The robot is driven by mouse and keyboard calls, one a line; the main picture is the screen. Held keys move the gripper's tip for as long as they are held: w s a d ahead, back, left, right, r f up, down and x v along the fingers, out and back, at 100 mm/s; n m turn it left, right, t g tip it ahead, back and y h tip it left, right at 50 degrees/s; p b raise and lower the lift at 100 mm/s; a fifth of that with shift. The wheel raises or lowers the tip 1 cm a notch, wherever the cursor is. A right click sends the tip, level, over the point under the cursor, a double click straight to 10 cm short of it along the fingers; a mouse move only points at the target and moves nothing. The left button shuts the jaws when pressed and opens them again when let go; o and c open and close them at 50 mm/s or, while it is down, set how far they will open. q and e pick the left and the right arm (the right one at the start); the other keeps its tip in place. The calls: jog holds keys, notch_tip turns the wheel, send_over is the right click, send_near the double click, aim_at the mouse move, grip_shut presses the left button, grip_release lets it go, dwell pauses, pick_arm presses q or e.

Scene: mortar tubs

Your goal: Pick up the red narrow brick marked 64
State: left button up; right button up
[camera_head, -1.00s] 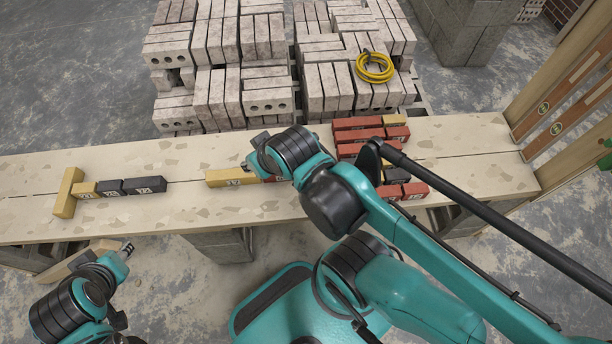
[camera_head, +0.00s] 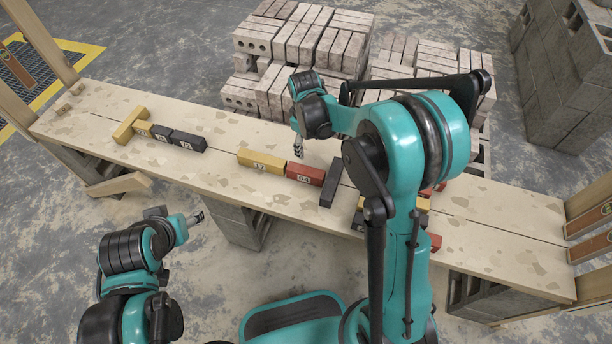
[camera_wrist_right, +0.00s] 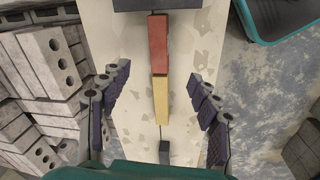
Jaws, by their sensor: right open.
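The red narrow brick marked 64 (camera_head: 305,173) lies on the plank bench, end to end with a yellow brick marked 12 (camera_head: 261,162). A dark brick (camera_head: 331,182) lies crosswise at its right end. In the right wrist view the red brick (camera_wrist_right: 158,40) lies between the dark brick (camera_wrist_right: 155,4) and the yellow brick (camera_wrist_right: 160,98). My right gripper (camera_head: 298,148) is over the bench by the far side of the red brick. Its fingers (camera_wrist_right: 158,74) are spread wide on both sides of the row, with nothing between them. My left gripper (camera_head: 198,217) is in front of the bench, small in view.
A yellow brick (camera_head: 130,125) lies across the left end of another row with dark bricks (camera_head: 188,141). My right arm partly hides a red, yellow and dark stack at right. Pallets of grey bricks (camera_head: 310,40) stand behind the bench (camera_head: 100,105).

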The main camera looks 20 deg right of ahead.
jog(key=n+g, duration=0.2)
send_over(305, 170)
jog(key=f, duration=1.1)
jog(key=shift+s+a+f+b, duration=0.1)
jog(key=shift+a+f+b, duration=0.05)
jog(key=shift+a+b, duration=0.15)
jog(key=shift+n, duration=0.5)
notch_tip(305, 170, down, 6)
jog(key=shift+f+b, duration=0.1)
jog(key=shift+b, duration=0.4)
jog(key=f+b, duration=0.1)
jog(key=f, duration=0.2)
jog(key=f+b, duration=0.1)
jog(key=f, duration=0.1)
jog(key=shift+d+f+b, duration=0.2)
jog(key=shift+d+b, duration=0.1)
jog(key=shift+d, duration=0.1)
jog(key=shift+r, duration=0.1)
grip_shut()
